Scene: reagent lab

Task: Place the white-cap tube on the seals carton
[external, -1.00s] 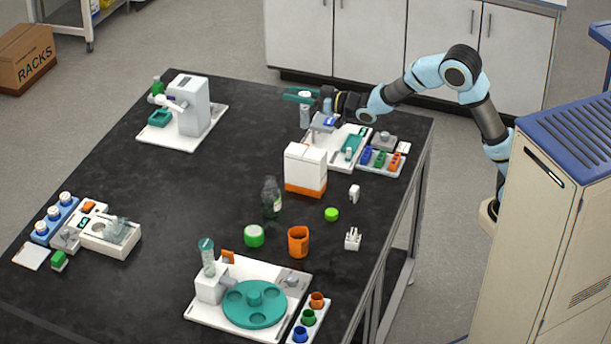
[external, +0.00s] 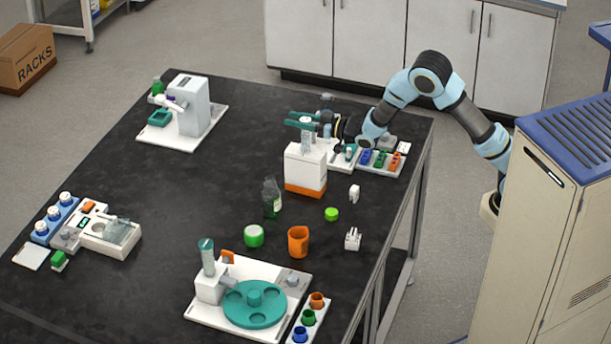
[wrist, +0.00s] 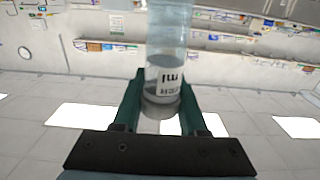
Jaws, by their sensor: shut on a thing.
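My gripper (external: 303,119) has teal fingers and is shut on the clear white-cap tube (external: 306,138). The tube is upright, and its lower end shows against the top of a white carton with an orange base (external: 305,172), which I take for the seals carton; its lettering is not readable. I cannot tell whether the tube touches the carton top or hangs just above it. In the wrist view the tube (wrist: 166,45), with a printed label, sits between the two teal fingers (wrist: 160,100).
A dark bottle (external: 271,198), green lid (external: 254,236), orange cup (external: 299,242) and white plug-like piece (external: 353,239) stand in front of the carton. A tray of coloured vials (external: 381,160) lies to its right. The bench's left middle is clear.

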